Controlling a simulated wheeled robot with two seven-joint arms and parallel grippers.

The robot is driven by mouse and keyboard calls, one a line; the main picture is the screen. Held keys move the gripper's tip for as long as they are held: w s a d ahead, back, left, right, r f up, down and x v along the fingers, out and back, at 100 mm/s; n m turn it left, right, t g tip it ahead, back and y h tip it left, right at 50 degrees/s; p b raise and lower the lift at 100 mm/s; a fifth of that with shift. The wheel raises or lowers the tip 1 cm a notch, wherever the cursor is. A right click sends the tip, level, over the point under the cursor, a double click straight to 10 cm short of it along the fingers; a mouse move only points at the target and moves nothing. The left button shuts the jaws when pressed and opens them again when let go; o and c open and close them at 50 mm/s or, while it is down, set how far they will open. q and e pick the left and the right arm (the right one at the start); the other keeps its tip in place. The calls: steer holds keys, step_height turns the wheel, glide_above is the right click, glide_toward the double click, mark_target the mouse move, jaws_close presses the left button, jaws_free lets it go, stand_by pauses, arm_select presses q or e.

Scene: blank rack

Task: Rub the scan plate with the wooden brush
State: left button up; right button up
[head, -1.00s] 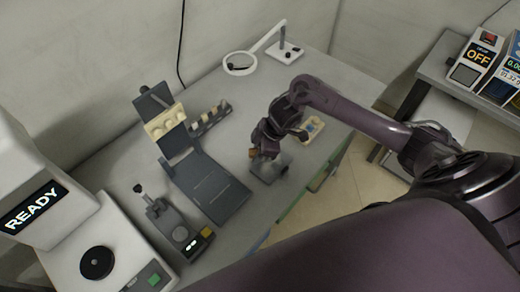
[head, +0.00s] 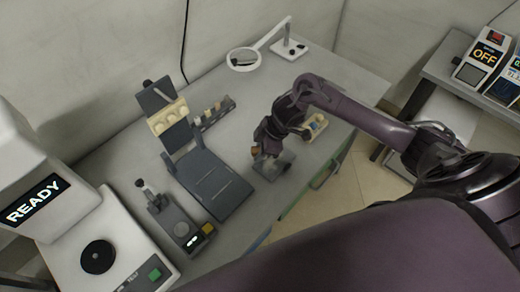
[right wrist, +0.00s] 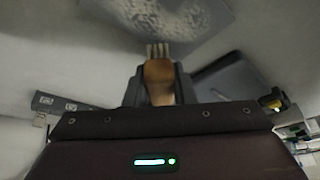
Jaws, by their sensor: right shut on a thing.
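My right gripper (head: 262,148) is shut on the wooden brush (head: 254,150), low over the table. In the right wrist view the brush (right wrist: 159,80) has an orange-brown wooden handle between the fingers and pale bristles pointing away from the gripper. A grey plate, which looks like the scan plate (head: 286,162), lies just below and beside the gripper in the head view. In the right wrist view the plate (right wrist: 185,18) shows pale speckled marks, and the bristle tips appear at its near edge. I cannot tell whether they touch it. My left gripper is not in view.
A small tray (head: 316,126) lies behind my right arm. A magnifier lamp (head: 243,60) stands at the back. A machine reading READY (head: 35,200) is at far left.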

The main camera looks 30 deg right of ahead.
steer(key=shift+f+b, duration=0.4)
steer(key=shift+f, duration=0.35)
